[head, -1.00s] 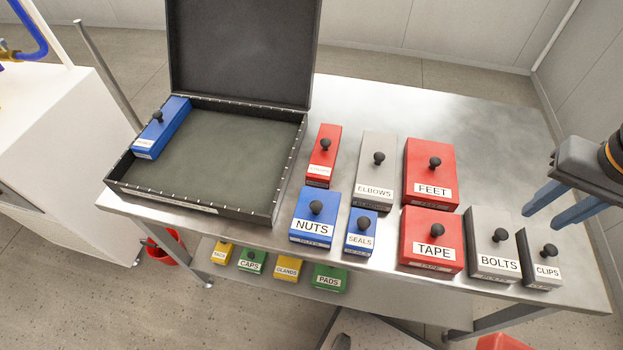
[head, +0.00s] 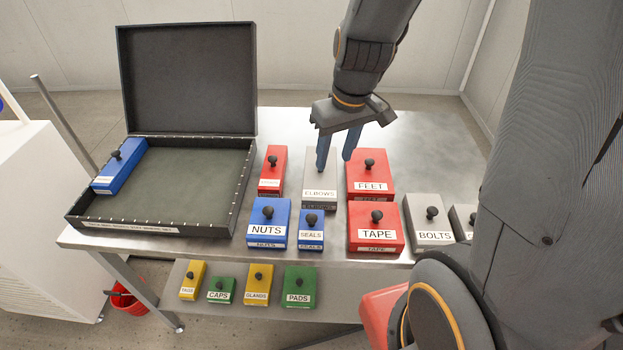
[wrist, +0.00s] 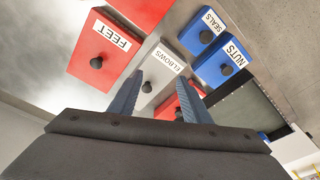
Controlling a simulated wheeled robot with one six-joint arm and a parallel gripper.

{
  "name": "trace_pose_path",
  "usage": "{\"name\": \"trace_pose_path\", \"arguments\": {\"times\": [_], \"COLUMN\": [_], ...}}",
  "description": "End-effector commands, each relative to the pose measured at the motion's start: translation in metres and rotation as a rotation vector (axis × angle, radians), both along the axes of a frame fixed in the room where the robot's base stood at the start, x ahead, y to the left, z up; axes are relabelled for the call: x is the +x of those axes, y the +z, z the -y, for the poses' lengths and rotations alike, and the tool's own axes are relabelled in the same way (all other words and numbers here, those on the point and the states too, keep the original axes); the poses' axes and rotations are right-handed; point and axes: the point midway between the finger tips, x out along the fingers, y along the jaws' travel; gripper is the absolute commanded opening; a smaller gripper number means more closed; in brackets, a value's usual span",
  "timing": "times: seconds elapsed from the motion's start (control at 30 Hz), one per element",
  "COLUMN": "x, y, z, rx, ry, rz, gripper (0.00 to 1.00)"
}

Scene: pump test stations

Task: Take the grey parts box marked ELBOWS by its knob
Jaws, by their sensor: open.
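The grey parts box marked ELBOWS (head: 320,194) stands on the metal table between a red box and the red FEET box. It also shows in the wrist view (wrist: 162,72), with its black knob (wrist: 147,87) seen between my fingers. My gripper (head: 335,165) is open and empty, pointing down over the far part of the ELBOWS box. In the head view its fingers hide the knob. In the wrist view my gripper (wrist: 158,95) has one finger to each side of the knob, and I see no contact.
The red FEET box (head: 371,170) stands close on the right, a small red box (head: 271,172) on the left. The NUTS (head: 267,222), SEALS (head: 311,230) and TAPE (head: 375,226) boxes stand in front. An open black case (head: 170,229) lies at the left. The table behind is clear.

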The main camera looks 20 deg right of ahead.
Motion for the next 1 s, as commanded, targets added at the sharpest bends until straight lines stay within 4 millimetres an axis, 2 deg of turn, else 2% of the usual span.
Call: {"name": "trace_pose_path", "arguments": {"times": [0.03,0.1,0.2,0.3,0.47,0.77,1.0], "x": [0.018,0.039,0.063,0.077,0.084,0.086,0.089], "y": [-0.006,-0.010,-0.014,-0.017,-0.027,-0.052,-0.084], "z": [0.003,0.006,0.009,0.012,0.011,0.007,0.001], "rx": [0.004,0.008,0.008,0.007,0.005,0.005,0.005], "ry": [0.039,0.104,0.177,0.224,0.246,0.245,0.244], "rz": [0.014,0.038,0.068,0.086,0.093,0.092,0.092], "gripper": [0.44,0.44,0.44,0.44,0.44,0.44,0.44]}}
